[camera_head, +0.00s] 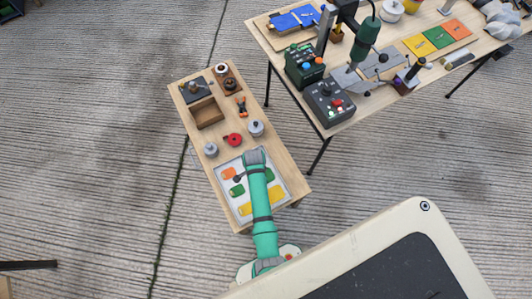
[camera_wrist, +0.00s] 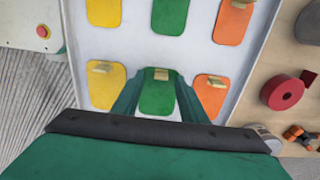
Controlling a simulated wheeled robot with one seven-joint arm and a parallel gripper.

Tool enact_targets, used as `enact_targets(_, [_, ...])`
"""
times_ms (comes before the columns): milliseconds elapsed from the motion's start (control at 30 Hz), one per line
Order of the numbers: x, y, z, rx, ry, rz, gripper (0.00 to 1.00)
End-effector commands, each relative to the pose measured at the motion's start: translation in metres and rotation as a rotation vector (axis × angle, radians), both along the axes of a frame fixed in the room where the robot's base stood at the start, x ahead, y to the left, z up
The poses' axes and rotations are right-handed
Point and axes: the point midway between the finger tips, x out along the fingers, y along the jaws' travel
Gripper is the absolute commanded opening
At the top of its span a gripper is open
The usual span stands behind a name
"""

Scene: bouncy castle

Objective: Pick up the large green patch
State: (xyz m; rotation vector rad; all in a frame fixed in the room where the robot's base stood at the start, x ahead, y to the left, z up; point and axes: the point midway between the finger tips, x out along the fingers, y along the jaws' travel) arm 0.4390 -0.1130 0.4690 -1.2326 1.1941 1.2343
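The white tray (camera_wrist: 140,50) holds two rows of yellow, green and orange patches. In the wrist view one green patch (camera_wrist: 157,98) lies in the lower row, with a small wooden handle (camera_wrist: 161,74) on it. My gripper (camera_wrist: 160,82) is open. Its two green fingers stand on either side of this patch, with a gap to the handle on both sides. Another green patch (camera_wrist: 170,15) is in the upper row, cut off by the frame edge. I cannot tell surely which green patch is larger. In the head view my arm partly covers the tray (camera_head: 221,183).
Nearby are a yellow patch (camera_wrist: 107,88) and an orange patch (camera_wrist: 211,97), both with handles. A red wheel (camera_wrist: 283,89) lies on the wooden table right of the tray. A wooden box (camera_head: 207,112) and jars stand farther back. A second cluttered table (camera_head: 320,118) is at upper right.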

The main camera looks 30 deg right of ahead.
Motion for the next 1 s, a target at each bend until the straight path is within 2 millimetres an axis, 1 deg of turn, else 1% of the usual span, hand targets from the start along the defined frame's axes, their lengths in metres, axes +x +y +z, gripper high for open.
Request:
enact_targets(100, [0.002, 0.005, -0.001, 0.000, -0.001, 0.011, 0.39])
enact_targets(233, [0.002, 0.007, -0.001, 0.000, -0.001, 0.015, 0.39])
enact_targets(267, [0.002, 0.006, -0.001, 0.000, -0.001, 0.014, 0.32])
enact_targets(300, [0.002, 0.005, -0.001, 0.000, -0.001, 0.012, 0.22])
enact_targets(400, [0.001, 0.002, -0.001, 0.000, -0.001, 0.005, 0.00])
enact_targets(833, [0.001, -0.001, 0.000, 0.000, -0.002, -0.003, 0.00])
enact_targets(1000, [0.001, -0.001, 0.011, -0.001, -0.003, -0.001, 0.00])
